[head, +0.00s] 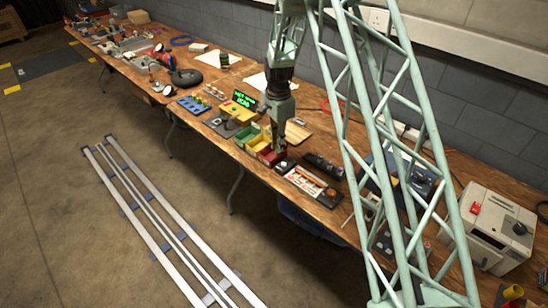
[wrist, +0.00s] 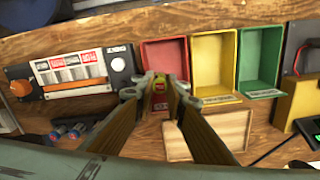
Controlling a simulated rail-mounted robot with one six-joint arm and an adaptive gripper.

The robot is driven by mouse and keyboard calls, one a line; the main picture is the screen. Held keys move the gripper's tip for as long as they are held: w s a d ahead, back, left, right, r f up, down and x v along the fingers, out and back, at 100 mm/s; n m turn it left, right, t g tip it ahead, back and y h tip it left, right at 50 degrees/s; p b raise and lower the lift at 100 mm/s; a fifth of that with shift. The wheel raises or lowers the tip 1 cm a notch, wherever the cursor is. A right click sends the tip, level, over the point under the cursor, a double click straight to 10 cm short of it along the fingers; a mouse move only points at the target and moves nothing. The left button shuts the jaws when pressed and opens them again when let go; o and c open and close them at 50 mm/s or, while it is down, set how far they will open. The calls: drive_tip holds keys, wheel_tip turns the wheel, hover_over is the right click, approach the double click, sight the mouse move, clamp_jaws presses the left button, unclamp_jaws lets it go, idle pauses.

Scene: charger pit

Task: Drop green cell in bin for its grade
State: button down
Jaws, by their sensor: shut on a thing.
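In the wrist view, my gripper (wrist: 156,90) is shut on a small cell (wrist: 159,84) between its fingertips. The cell shows a yellow-green end and red below it; the fingers hide its sides. In that view it overlaps the lower edge of the red bin (wrist: 152,50). The yellow bin (wrist: 214,58) and green bin (wrist: 260,58) stand to the right, side by side, and look empty. In the head view, my gripper (head: 279,145) hangs above the red bin (head: 267,158), and the cell cannot be made out. Bin labels are too small to read.
A panel with an orange bar (wrist: 75,82) stands left of the bins. A light wooden board (wrist: 230,130) lies by the yellow bin. In the head view, a lit green display (head: 244,99) stands behind the yellow block. Long benches are crowded; the floor rails (head: 160,225) are clear.

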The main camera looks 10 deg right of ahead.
drive_tip(key=c, duration=2.5)
unclamp_jaws()
drive_tip(key=shift+c, duration=0.2)
drive_tip(key=shift+r, duration=0.1)
wheel_tip(320, 180, up, 12)
